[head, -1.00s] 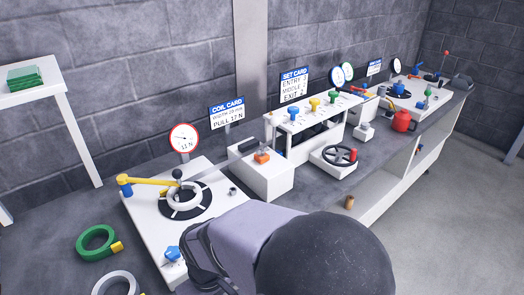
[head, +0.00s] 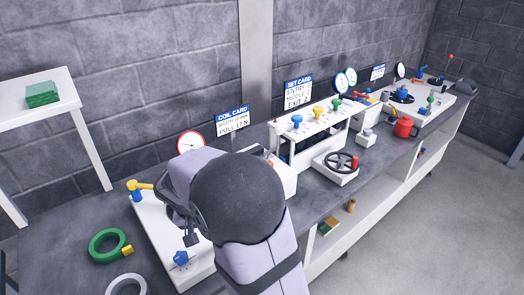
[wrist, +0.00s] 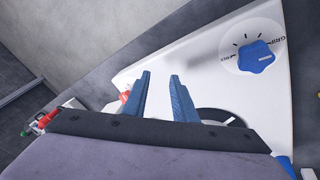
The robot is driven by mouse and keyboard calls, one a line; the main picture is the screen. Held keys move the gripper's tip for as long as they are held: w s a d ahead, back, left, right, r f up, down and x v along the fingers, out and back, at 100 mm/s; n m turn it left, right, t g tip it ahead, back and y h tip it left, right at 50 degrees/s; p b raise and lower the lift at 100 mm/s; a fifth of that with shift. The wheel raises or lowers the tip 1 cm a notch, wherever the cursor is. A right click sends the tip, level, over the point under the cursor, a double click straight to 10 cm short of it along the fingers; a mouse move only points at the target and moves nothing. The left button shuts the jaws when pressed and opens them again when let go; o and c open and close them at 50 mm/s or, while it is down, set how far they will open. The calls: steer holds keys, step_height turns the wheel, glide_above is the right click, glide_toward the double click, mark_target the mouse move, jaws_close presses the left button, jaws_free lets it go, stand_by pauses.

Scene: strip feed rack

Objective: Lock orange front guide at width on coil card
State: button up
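The coil card (head: 232,115) stands at the back of the bench in the head view; its pull line reads 17 N, its width line is too small to read surely. A sliver of the orange guide piece (head: 271,163) shows on the white box (head: 288,182), mostly behind my arm. In the wrist view my gripper (wrist: 160,88) is open, its two blue fingers apart with nothing between them, above the white coil plate (wrist: 210,75). A blue knob (wrist: 256,56) on that plate lies right of the fingers. My arm hides the coil hub in the head view.
A round dial (head: 190,142) stands behind the plate, and a yellow arm (head: 141,186) sits at its left. Green (head: 108,245) and grey rings lie on the bench at left. The set card (head: 298,92), a row of coloured knobs and a black handwheel (head: 341,162) stand to the right.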

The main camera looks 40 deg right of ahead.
steer(key=w+d+r+m+h, duration=0.1)
steer(key=w+d, duration=0.2)
steer(key=w+d+r+m+h, duration=0.1)
steer(key=w+d+m+h, duration=0.1)
steer(key=w+d, duration=0.1)
steer(key=w+d+r+m+h, duration=0.1)
steer(key=w+d+m, duration=0.1)
steer(key=d, duration=0.3)
steer(key=shift+w+d+h, duration=0.15)
steer(key=shift+w+h, duration=0.25)
steer(key=shift+w, duration=0.2)
steer(key=shift+w+d+r+m+h+p, duration=0.45)
steer(key=shift+w+d+m+h+p, duration=0.35)
steer(key=shift+d, duration=1.35)
steer(key=shift+w+d+r+m+h+p, duration=0.5)
steer(key=shift+w+d+m, duration=0.45)
steer(key=shift+d, duration=1.2)
steer(key=shift+w+d+r+m+h+p, duration=0.4)
steer(key=shift+w+d+m+h, duration=0.5)
steer(key=shift+d, duration=1.25)
steer(key=shift+w+d+f, duration=0.2)
steer(key=shift+d+f, duration=0.2)
steer(key=shift+d, duration=0.2)
steer(key=shift+c, duration=0.3)
jaws_close()
